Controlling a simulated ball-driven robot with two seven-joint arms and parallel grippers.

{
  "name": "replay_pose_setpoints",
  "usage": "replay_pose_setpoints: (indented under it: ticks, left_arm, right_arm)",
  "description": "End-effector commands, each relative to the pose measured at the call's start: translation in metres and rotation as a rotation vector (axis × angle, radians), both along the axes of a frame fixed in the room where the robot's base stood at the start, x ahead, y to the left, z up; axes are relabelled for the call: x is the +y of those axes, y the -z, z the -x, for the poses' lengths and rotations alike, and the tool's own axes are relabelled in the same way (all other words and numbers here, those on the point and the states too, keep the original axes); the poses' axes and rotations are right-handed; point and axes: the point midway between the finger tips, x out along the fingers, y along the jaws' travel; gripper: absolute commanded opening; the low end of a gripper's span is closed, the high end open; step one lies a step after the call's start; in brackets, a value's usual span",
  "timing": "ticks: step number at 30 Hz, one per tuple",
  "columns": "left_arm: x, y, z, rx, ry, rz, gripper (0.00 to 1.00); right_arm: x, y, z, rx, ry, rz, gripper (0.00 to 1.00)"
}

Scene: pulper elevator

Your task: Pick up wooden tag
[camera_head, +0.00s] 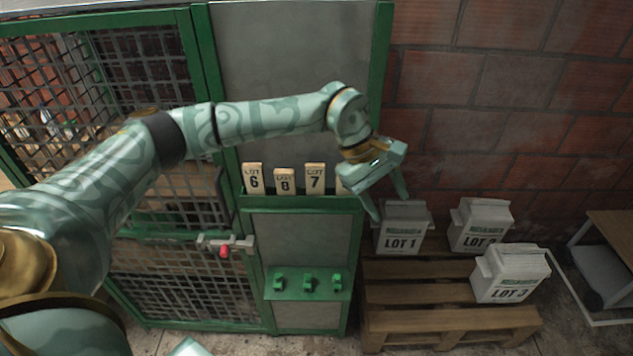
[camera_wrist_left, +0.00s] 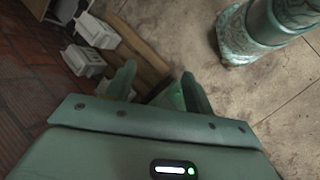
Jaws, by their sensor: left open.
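Wooden tags stand in a row on a green ledge (camera_head: 300,202) of the cage front: the LOT 6 tag (camera_head: 253,179), the LOT 8 tag (camera_head: 285,181) and the LOT 7 tag (camera_head: 315,178). A further tag (camera_head: 341,187) at the right end is mostly hidden behind my left gripper. My left gripper (camera_head: 389,208) is open and empty, to the right of the tags, with its fingers pointing down near the LOT 1 sack. In the left wrist view its two fingers (camera_wrist_left: 158,73) are spread, and no tag shows between them.
A wooden pallet (camera_head: 420,296) holds the LOT 1 sack (camera_head: 402,228), another white sack (camera_head: 481,224) and the LOT 3 sack (camera_head: 510,273). Below the ledge is a green shelf with small hooks (camera_head: 308,283). A latch with a red knob (camera_head: 224,250) juts from the mesh door.

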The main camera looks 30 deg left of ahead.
Motion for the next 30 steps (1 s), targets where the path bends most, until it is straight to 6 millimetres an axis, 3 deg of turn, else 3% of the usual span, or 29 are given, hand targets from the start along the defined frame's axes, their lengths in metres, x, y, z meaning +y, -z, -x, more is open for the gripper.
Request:
replay_pose_setpoints:
  ticks: [1,3,6,11,14,24,30]
  left_arm:
    - [0.033,-0.026,-0.001,-0.105,0.098,-0.173,0.53]
    - [0.076,-0.051,0.000,-0.202,0.215,-0.400,0.53]
    - [0.123,-0.081,0.004,-0.272,0.312,-0.633,0.53]
    - [0.157,-0.102,0.008,-0.303,0.369,-0.799,0.53]
    - [0.162,-0.091,0.005,-0.301,0.377,-0.816,0.53]
    - [0.176,-0.017,-0.021,-0.301,0.375,-0.810,0.53]
    - [0.179,-0.002,-0.028,-0.304,0.375,-0.810,0.53]
  right_arm:
    - [0.000,-0.006,-0.001,-0.002,0.000,0.000,0.00]
    - [0.000,-0.008,-0.002,-0.003,0.000,0.001,0.00]
    - [-0.001,-0.011,-0.002,-0.004,0.000,0.001,0.00]
    - [-0.002,-0.012,-0.002,-0.005,0.000,0.003,0.00]
    - [-0.002,-0.010,-0.002,-0.004,0.000,0.003,0.00]
    - [-0.003,0.001,0.000,0.000,-0.001,0.004,0.00]
    - [-0.003,0.003,0.000,0.000,-0.002,0.003,0.00]
